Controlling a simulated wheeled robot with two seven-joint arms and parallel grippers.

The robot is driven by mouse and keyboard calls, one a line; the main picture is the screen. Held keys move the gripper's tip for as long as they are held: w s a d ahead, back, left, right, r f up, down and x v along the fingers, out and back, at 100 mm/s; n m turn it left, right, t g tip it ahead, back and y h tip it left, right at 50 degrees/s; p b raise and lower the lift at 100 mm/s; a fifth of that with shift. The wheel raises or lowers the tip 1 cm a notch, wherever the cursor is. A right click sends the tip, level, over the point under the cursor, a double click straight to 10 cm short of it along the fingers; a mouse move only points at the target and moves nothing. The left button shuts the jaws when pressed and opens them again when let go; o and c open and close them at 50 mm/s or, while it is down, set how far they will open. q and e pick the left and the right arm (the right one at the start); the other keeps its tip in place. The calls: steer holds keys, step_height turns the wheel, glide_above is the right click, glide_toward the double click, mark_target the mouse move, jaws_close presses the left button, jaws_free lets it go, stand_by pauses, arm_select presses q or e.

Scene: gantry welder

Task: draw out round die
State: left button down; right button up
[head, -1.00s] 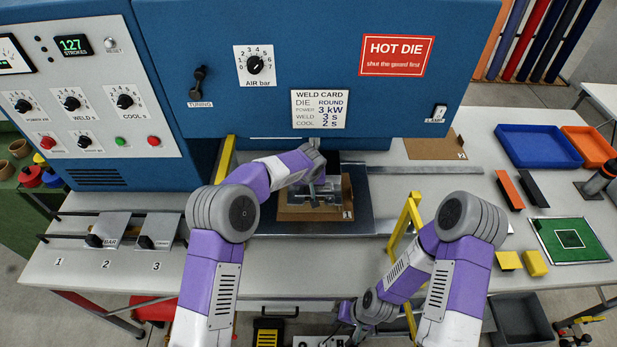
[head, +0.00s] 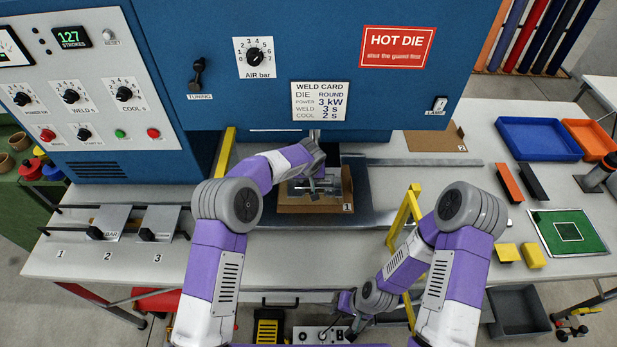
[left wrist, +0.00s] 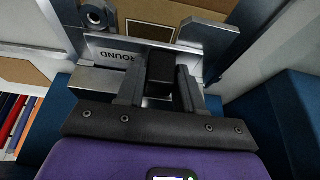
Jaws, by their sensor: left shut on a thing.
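The round die shows in the left wrist view as a metal plate marked ROUND (left wrist: 113,52) with a black block handle (left wrist: 160,70). My left gripper (left wrist: 160,88) is shut on that handle. In the head view, my left gripper (head: 320,184) reaches under the blue press, over a brown cardboard piece (head: 315,208) tagged 1. The gripper and wrist hide most of the die there, and I cannot tell how far it is from its seat. My right gripper (head: 346,328) hangs low at the table's front edge; its fingers are too small and dark to read.
A yellow guard frame (head: 404,217) stands right of the press opening. The rack (head: 75,220) at left has plates at 2 and 3; place 1 is bare. A blue tray (head: 540,139) and a green mat (head: 568,232) lie at right.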

arm_select(q)
steer(key=shift+r+b, duration=0.15)
steer(key=shift+b, duration=0.25)
stand_by(0.7)
stand_by(0.3)
steer(key=shift+s+b, duration=0.25)
steer(key=shift+b, duration=0.05)
steer(key=s+a+b, duration=0.1)
steer(key=s+b, duration=1.4)
steer(key=s, duration=0.4)
steer(key=shift+a+f+b, duration=0.3)
steer(key=shift+a+f, duration=0.05)
steer(key=shift+f, duration=0.05)
stand_by(1.7)
steer(key=shift+s, duration=0.1)
